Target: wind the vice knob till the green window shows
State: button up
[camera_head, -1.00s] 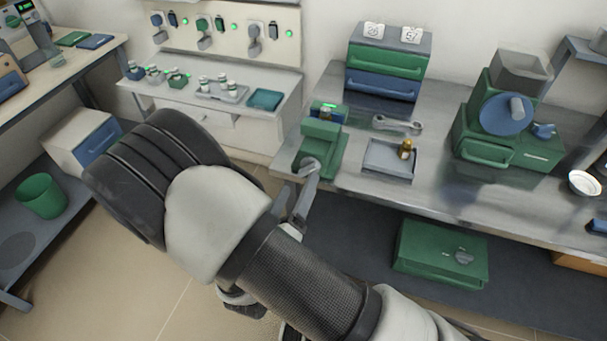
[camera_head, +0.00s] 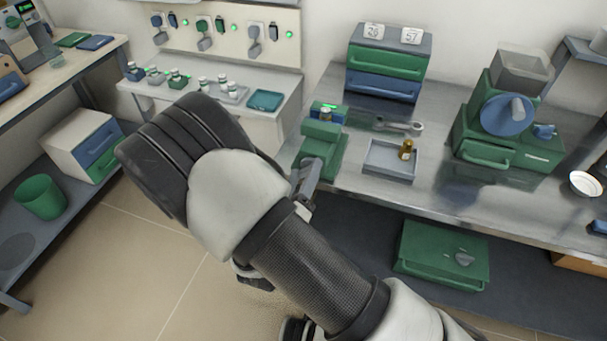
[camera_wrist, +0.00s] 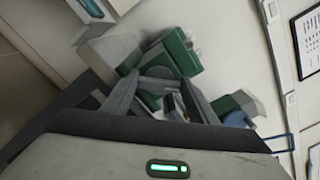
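The green vice (camera_head: 322,150) stands at the left front edge of the metal bench, and its body also shows in the wrist view (camera_wrist: 178,52). A small bright green strip (camera_head: 329,105) shows on the block at its back, beside a brass-coloured piece (camera_head: 326,115). My gripper (camera_head: 304,174) is at the front of the vice, where it and my arm hide the knob in the head view. In the wrist view the two fingers of my gripper (camera_wrist: 160,82) stand apart before the vice, with grey parts between them. I cannot tell whether they grip the knob.
A grey tray (camera_head: 390,174) with a brass-capped vial (camera_head: 405,149) and a wrench (camera_head: 398,124) lie right of the vice. A drawer unit (camera_head: 388,62) stands behind. A green machine with a blue disc (camera_head: 507,114) stands further right. The floor in front is clear.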

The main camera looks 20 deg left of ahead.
jog(key=shift+m, duration=1.4)
jog(key=o, duration=1)
jog(key=shift+o, duration=0.2)
jog(key=shift+s, duration=0.1)
jog(key=s+a, duration=0.1)
jog(key=s, duration=1.6)
jog(key=shift+a+r, duration=0.1)
